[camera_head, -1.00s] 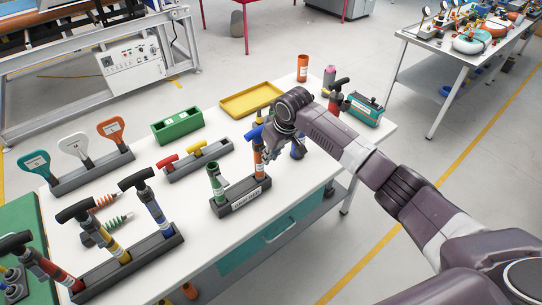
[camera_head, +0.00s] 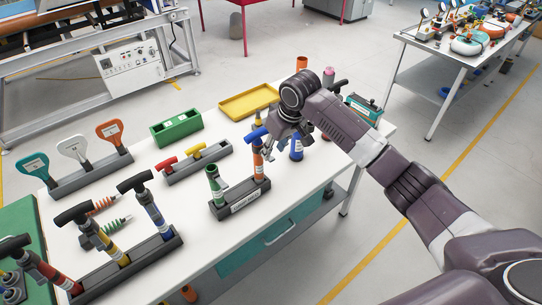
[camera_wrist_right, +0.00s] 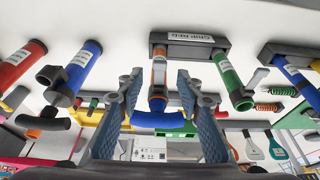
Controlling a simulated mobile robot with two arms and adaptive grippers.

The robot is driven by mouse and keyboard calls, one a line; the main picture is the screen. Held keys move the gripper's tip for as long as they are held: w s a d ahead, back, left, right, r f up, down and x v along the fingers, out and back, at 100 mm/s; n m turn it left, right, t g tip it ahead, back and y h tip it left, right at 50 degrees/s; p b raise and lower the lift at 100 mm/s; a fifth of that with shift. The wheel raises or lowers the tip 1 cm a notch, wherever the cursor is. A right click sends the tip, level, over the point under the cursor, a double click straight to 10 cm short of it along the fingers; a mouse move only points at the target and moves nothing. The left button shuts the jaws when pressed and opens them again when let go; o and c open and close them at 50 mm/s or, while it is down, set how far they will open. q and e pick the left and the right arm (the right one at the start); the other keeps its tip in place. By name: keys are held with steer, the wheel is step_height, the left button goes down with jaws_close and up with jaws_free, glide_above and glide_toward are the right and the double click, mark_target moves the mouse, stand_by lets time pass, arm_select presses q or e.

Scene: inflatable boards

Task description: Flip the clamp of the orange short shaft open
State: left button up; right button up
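The orange short shaft (camera_head: 259,165) stands upright in a dark rack (camera_head: 240,203) with a white label, at its right end. A blue crossbar (camera_head: 256,134) tops it. In the right wrist view the orange shaft (camera_wrist_right: 159,72) and blue crossbar (camera_wrist_right: 160,120) lie between the two blue-grey fingers. I cannot clearly make out its clamp. My right gripper (camera_wrist_right: 158,85) is open, with gaps on both sides of the shaft; in the head view it is just right of the shaft top. A green shaft (camera_head: 213,187) stands in the same rack. My left gripper is not in view.
A blue shaft (camera_head: 297,149) stands close right of my gripper. Behind are a rack with red and yellow handles (camera_head: 195,160), a green box (camera_head: 176,127) and a yellow tray (camera_head: 249,101). Black T-handled shafts (camera_head: 150,209) stand at the front left.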

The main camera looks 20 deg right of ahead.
steer(key=v, duration=0.6)
steer(key=shift+f, duration=0.15)
